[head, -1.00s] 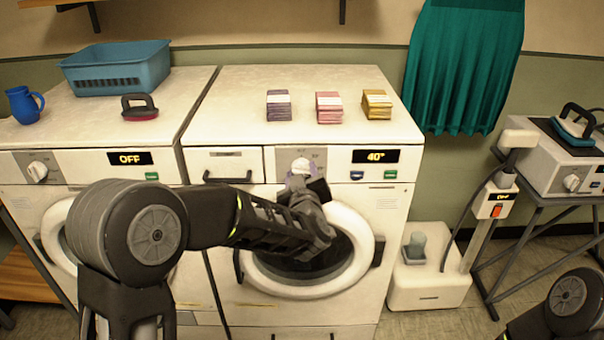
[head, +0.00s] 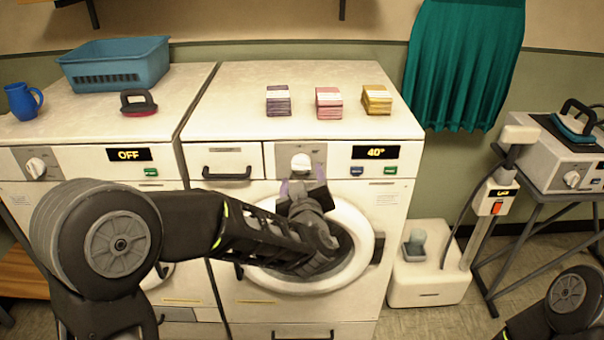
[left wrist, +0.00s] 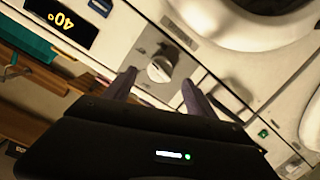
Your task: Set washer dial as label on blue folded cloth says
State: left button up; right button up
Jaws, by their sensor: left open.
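The right washer (head: 240,275) has a white round dial (head: 301,162) on a grey panel, and its display (head: 375,152) reads 40°. The dial also shows in the left wrist view (left wrist: 160,68). My left gripper (head: 302,188) is open just below the dial in the head view. In the left wrist view its fingertips (left wrist: 157,88) stand apart on either side of the dial's lower edge, with nothing gripped. My right gripper is out of view.
A pink folded cloth (head: 328,108) and a yellow one (head: 377,104) lie beside it. The left washer's display (head: 130,154) reads OFF.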

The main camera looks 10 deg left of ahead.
pick_arm(q)
jog(key=v, duration=0.3)
jog(key=s+d+f+m+g+h, duration=0.3)
jog(key=d+f+h, duration=0.15)
jog(key=f, duration=0.45)
jog(key=s+d+f+m+g+h, duration=0.25)
jog(key=d+f, duration=0.35)
jog(key=f, duration=0.4)
jog(key=s+a+f+g+h+p, duration=0.1)
jog(key=s+f+g, duration=0.4)
jog(key=s+f, duration=0.6)
jog(key=s+a+f+g, duration=0.1)
jog(key=s+f+g, duration=0.3)
jog(key=s+f, duration=0.7)
jog(key=s, duration=0.6)
jog(key=shift+a+m+g+h+p, duration=0.3)
jog(key=shift+m+g+h+p, duration=0.05)
jog(key=shift+h+p, duration=0.05)
